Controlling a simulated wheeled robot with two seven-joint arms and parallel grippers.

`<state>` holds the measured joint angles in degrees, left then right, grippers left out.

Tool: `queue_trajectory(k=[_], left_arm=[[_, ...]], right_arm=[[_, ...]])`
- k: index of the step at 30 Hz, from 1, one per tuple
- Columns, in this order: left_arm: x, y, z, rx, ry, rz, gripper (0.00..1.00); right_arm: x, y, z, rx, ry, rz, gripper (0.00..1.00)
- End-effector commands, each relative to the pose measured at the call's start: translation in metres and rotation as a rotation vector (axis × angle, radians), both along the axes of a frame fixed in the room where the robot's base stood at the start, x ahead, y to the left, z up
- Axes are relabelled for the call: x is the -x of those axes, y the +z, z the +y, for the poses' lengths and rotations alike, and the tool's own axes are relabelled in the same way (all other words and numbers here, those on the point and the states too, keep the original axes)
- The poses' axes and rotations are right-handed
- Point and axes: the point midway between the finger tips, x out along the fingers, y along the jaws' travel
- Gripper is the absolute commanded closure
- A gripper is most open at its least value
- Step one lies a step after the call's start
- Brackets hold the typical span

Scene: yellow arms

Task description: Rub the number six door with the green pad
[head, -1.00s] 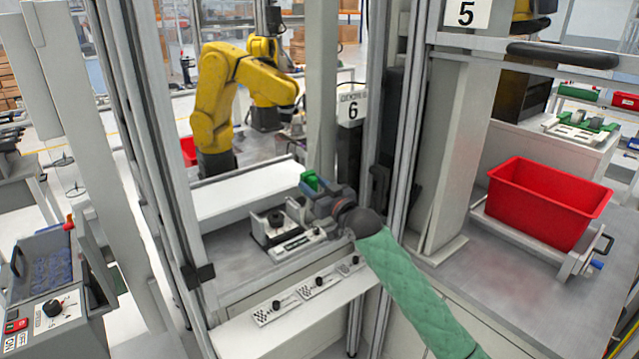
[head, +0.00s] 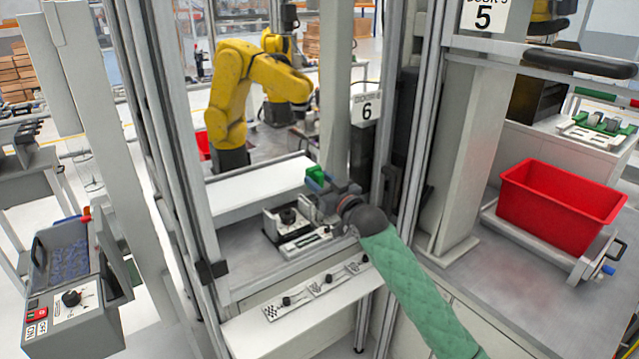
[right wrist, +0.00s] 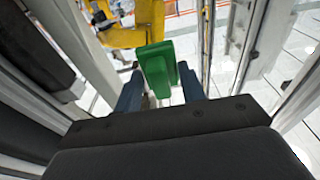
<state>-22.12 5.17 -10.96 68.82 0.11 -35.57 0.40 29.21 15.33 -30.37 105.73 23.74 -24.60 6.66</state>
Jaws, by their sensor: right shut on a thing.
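My right gripper (head: 321,188) reaches in from the lower right on a green-sleeved arm. It is shut on the green pad (head: 319,175), which sticks up from its fingers. In the right wrist view the pad (right wrist: 158,68) sits between the two dark fingers (right wrist: 160,95). The door with the number 6 plate (head: 366,107) is framed in metal posts in the middle of the head view. The gripper is in front of or inside this framed opening, left of and below the plate; contact between pad and door cannot be told. My left gripper is not in view.
A post (head: 466,150) stands right of the arm, below the number 5 sign (head: 484,16). A red bin (head: 560,205) sits on the right bench. A yellow robot arm (head: 240,90) stands behind the opening. A ledge with small panels (head: 318,285) lies below. A control box (head: 75,300) is at left.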

Motion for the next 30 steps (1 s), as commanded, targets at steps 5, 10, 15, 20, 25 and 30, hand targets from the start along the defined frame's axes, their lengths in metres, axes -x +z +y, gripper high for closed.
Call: queue_trajectory(k=[5,10,15,20,25,30], left_arm=[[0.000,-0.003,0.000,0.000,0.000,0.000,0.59],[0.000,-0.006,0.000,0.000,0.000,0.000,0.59],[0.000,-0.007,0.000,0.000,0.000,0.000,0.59],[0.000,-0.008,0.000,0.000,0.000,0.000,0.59],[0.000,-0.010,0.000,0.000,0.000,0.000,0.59],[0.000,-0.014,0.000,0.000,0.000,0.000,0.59]], right_arm=[[-0.008,-0.001,-0.010,0.003,-0.001,0.001,0.78],[-0.016,-0.001,-0.019,0.001,-0.001,0.000,0.78],[-0.022,-0.001,-0.026,0.001,-0.001,-0.001,0.78],[-0.024,-0.001,-0.029,0.000,-0.001,0.000,0.78],[-0.030,-0.001,-0.037,0.002,-0.002,0.000,0.78],[-0.036,-0.002,-0.047,0.002,-0.001,0.001,0.78]])
